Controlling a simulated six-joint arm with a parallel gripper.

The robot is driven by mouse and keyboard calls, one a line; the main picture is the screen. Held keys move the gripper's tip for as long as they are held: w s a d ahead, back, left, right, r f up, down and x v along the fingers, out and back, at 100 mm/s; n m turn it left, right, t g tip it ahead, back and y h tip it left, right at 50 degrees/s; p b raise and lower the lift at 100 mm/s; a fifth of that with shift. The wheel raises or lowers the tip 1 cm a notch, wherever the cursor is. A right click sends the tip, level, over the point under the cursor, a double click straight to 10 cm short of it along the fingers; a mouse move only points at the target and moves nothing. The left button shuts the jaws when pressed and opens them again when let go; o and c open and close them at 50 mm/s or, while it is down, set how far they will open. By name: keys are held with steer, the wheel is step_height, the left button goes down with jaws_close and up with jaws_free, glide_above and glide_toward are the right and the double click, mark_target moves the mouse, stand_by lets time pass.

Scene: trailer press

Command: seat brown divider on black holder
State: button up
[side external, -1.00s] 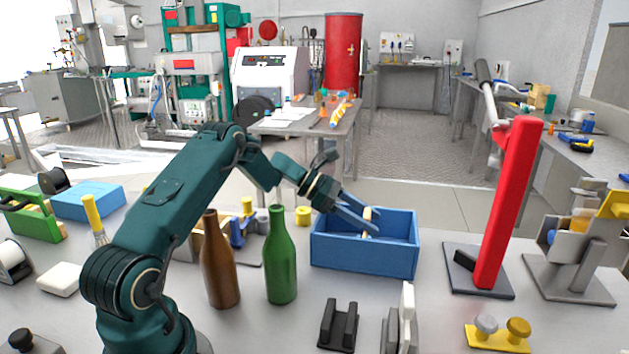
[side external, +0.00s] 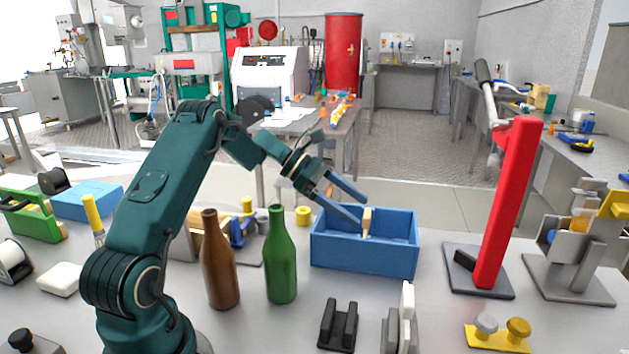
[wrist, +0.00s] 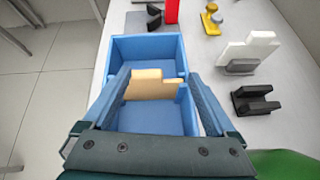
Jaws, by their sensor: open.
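The brown divider, a light tan notched plate, stands in the blue box (side external: 365,262). It shows edge-on in the side view (side external: 367,224) and spans the middle of the box in the wrist view (wrist: 150,88). My gripper (side external: 361,212) is open and empty above the box, its fingers pointing down to the right. In the wrist view its fingers (wrist: 157,77) appear on either side of the divider, apart from it. The black holder (side external: 338,327), a slotted block, is empty on the table in front of the box; it also shows in the wrist view (wrist: 254,103).
A grey holder (side external: 394,335) with a white plate (side external: 407,305) stands right of the black holder. Green (side external: 281,262) and brown (side external: 219,268) bottles stand left of the box. A red post (side external: 506,205) rises to the right. Table between the box and black holder is clear.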

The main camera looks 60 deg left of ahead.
steer(key=s+d+r+m+g+y, duration=0.2)
steer(key=s+d+r+m, duration=0.1)
steer(key=s+d+m, duration=0.35)
steer(key=s+d+r+m+g+y, duration=0.25)
steer(key=s+d+r+m, duration=0.2)
steer(key=d+m, duration=0.3)
steer(key=s+f+m+t+y, duration=0.2)
steer(key=s+m+y, duration=0.2)
steer(key=s+m, duration=0.7)
steer(key=shift+s+d, duration=0.45)
steer(key=shift+s, duration=0.75)
steer(key=c, duration=0.6)
